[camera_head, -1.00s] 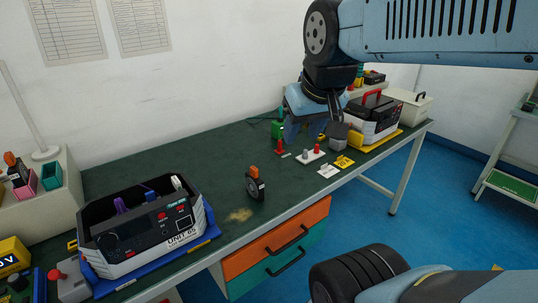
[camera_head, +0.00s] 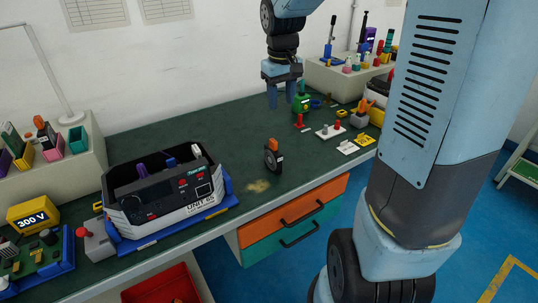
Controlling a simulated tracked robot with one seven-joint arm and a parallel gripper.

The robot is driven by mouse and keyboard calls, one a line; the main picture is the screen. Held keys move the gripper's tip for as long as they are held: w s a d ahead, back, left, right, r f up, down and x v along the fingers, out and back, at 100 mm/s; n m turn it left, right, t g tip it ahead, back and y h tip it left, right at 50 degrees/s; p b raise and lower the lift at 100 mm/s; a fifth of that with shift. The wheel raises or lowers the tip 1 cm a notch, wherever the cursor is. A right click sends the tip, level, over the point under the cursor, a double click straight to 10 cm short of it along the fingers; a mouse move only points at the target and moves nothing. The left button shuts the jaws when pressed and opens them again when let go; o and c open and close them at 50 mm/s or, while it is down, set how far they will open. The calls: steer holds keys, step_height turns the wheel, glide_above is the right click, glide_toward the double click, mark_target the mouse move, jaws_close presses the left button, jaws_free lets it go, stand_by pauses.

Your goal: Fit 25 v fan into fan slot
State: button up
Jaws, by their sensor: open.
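A dark fan-like module (camera_head: 273,157) with an orange top and a small pale label stands upright on the green bench; its label is too small to read. An open-topped black and white unit (camera_head: 190,212) marked "UNIT 05" stands to its left on a blue base. My gripper (camera_head: 287,101) is open and empty, fingers pointing down, above the bench and behind the module in the picture.
A yellow "300 V" block (camera_head: 34,214), a blue tray (camera_head: 62,262) and a red-knobbed grey box (camera_head: 97,243) lie left of the unit. The bench behind the module is clear.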

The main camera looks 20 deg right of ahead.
glide_toward(273, 141)
steer(key=shift+n+g, duration=0.3)
steer(key=shift+g, duration=0.1)
steer(key=f, duration=0.7)
steer(key=w+f, duration=0.1)
steer(key=f, duration=0.2)
steer(key=shift+d+f, duration=0.25)
steer(key=shift+c, duration=0.5)
jaws_close()
